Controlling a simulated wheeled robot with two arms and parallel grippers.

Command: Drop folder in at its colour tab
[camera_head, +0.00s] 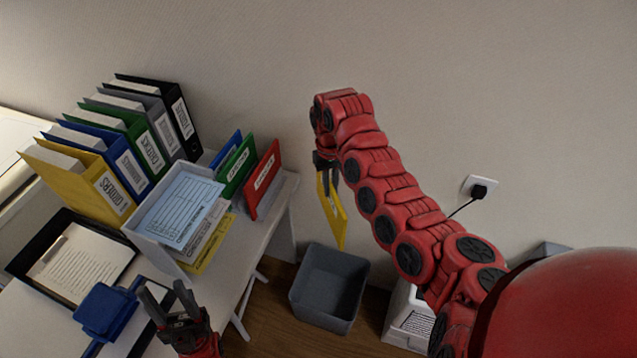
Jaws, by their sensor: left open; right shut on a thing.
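A yellow folder (332,212) hangs from my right gripper (327,172), which is shut on its upper end, in the air right of the table. It is turned nearly edge-on. Upright coloured panels stand at the table's right end: blue (226,149), green (237,167) and red (262,180), the last two with white labels. A yellow sheet or panel (204,252) shows low beside the white tray (168,250); I cannot tell which it is. My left gripper (164,292) is open and empty above the table's front, near the tray.
Several ring binders (108,192) stand in a row at the back left. A black tray with paper (78,264) and a blue object (104,312) lie at left. A grey bin (329,288) stands on the floor below the folder. A plug (478,192) sits in the wall.

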